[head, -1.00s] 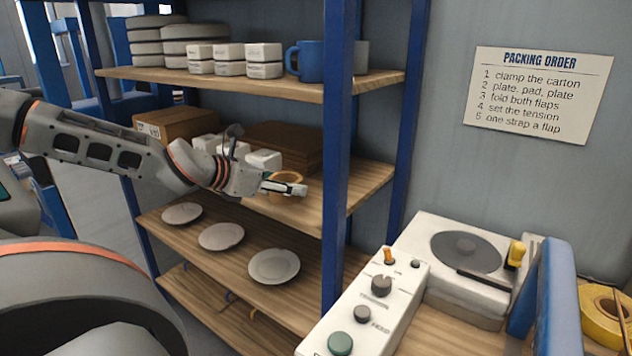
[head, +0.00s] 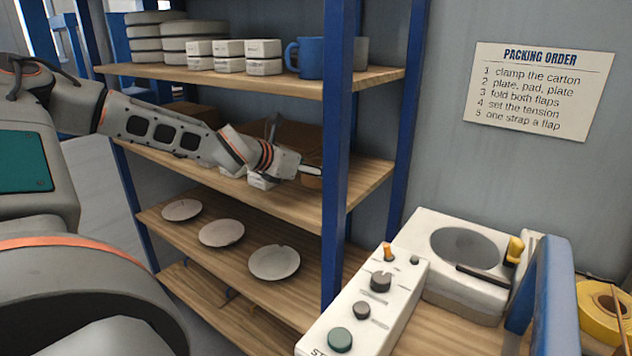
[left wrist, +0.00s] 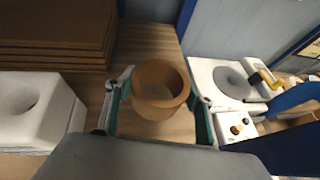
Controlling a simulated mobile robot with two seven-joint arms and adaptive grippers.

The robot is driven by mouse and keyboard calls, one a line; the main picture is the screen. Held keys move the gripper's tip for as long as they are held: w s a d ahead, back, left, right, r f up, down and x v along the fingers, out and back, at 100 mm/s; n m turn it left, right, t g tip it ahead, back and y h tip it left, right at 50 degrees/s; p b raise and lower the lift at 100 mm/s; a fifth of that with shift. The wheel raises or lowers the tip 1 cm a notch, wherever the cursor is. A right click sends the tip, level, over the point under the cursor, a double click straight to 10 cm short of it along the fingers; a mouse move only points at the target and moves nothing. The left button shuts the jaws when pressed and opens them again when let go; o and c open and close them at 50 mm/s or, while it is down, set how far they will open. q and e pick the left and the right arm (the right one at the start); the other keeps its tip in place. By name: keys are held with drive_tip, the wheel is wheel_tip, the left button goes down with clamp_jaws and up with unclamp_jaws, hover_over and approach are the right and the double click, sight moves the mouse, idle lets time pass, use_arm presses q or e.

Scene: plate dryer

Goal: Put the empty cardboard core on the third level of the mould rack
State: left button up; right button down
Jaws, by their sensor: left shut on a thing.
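The cardboard core (left wrist: 149,111) is a short brown ring, seen from above with its open end up in the left wrist view. My left gripper (left wrist: 161,100) is shut on it, with a finger on either side. Whether the core touches the shelf board is hard to tell. My right gripper is not in view.
Brown stacked sheets (left wrist: 55,35) and a white block (left wrist: 35,108) stand left of the core. The blue front post (head: 337,150) is close on the right. Plates (head: 274,263) lie on the level below; a blue mug (head: 309,58) and white moulds (head: 230,57) stand above.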

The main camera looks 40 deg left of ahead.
sight(316, 194)
use_arm(q)
wheel_tip(316, 194, down, 3)
drive_tip(key=shift+f, duration=0.2)
drive_tip(key=shift+f, duration=0.15)
drive_tip(key=o, duration=1.1)
